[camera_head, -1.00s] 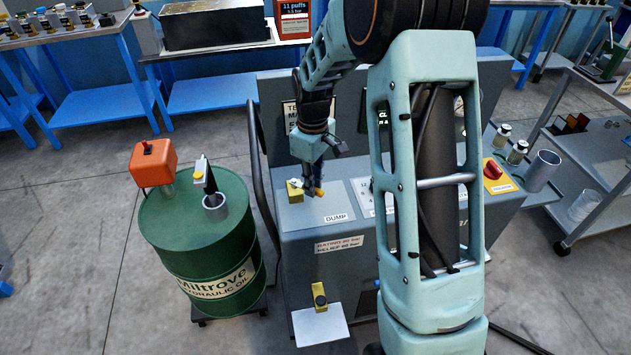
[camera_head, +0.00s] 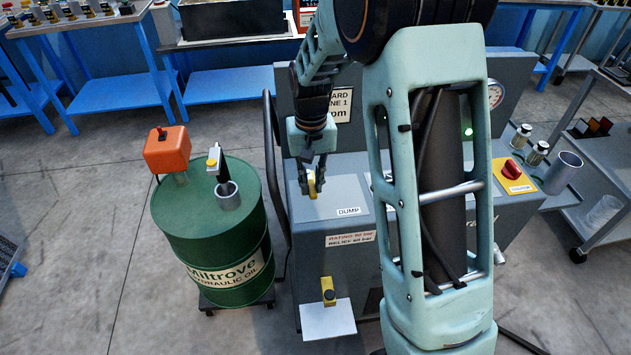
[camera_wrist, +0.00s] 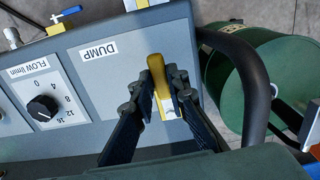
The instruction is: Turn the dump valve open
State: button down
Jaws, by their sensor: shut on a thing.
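The dump valve's yellow handle (camera_head: 313,186) stands on the grey panel beside the DUMP label (camera_head: 349,211). My gripper (camera_head: 313,183) reaches down from above and is shut on this handle. In the wrist view the yellow handle (camera_wrist: 156,80) lies between the two dark fingers of my gripper (camera_wrist: 160,95), near the DUMP label (camera_wrist: 99,51). The handle points toward the top of the wrist picture. The fingers hide part of the handle and most of the valve body.
A green oil drum (camera_head: 215,255) with an orange box (camera_head: 167,150) on top stands left of the grey cabinet. A dark hose or rail (camera_wrist: 255,85) runs between them. A black flow knob (camera_wrist: 43,107) and a red rotary switch (camera_head: 512,169) are on the cabinet top.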

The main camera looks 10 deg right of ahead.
aim_at(310, 187)
jog(key=shift+a+m, duration=0.15)
jog(key=shift+m, duration=0.15)
dwell(0.4)
jog(key=c, duration=1.9)
grip_release()
notch_tip(310, 187, up, 12)
jog(key=shift+r, duration=0.1)
